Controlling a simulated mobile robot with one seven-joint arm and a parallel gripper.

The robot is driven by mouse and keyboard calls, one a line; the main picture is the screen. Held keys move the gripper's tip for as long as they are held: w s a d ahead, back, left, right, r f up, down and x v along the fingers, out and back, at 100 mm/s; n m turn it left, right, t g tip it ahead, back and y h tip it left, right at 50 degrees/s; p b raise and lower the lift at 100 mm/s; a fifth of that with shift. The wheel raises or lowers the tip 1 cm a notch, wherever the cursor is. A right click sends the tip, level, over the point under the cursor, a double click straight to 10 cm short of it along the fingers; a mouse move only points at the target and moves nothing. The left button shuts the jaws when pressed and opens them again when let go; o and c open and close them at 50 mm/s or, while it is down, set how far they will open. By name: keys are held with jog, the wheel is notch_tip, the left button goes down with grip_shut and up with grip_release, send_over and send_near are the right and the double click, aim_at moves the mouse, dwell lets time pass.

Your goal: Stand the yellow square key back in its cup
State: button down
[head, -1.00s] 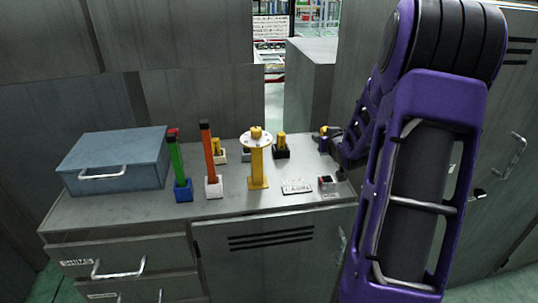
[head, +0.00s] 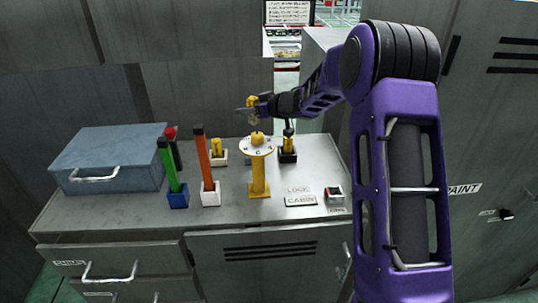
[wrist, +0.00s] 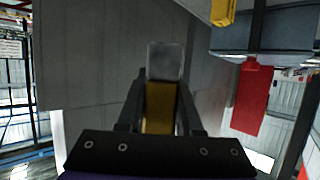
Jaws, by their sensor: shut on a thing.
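My gripper (head: 252,108) is shut on a yellow piece (head: 252,101), which I take to be the yellow square key. In the wrist view the key (wrist: 160,105) sits between the two fingers, with a pale grey square end (wrist: 165,60) beyond them. In the head view it is held in the air, above the round lettered plate of a yellow post (head: 259,175). A white cup (head: 219,158) and a black cup (head: 288,156) stand behind the post, each with a yellow piece showing. I cannot tell which cup belongs to the key.
A green tool in a blue cup (head: 178,198) and an orange tool in a white cup (head: 210,196) stand left of the post. A blue-grey box (head: 108,160) is at the left. Label plates (head: 300,200) and a small switch box (head: 334,194) lie at the right.

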jog(key=f, duration=0.3)
jog(key=f+b, duration=0.1)
jog(key=f, duration=0.2)
jog(key=a+f+b, duration=0.1)
jog(key=f, duration=0.3)
jog(key=shift+d+f+b, duration=0.1)
jog(key=shift+f+b, duration=0.25)
jog(key=shift+f, duration=0.25)
jog(key=c, duration=0.6)
grip_release()
jog(key=shift+r, duration=0.2)
jog(key=v, duration=0.8)
jog(key=p+v, duration=0.1)
jog(key=v, duration=0.3)
jog(key=shift+w+d+r, duration=0.15)
jog(key=shift+w+r, duration=0.05)
jog(key=shift+r, duration=0.25)
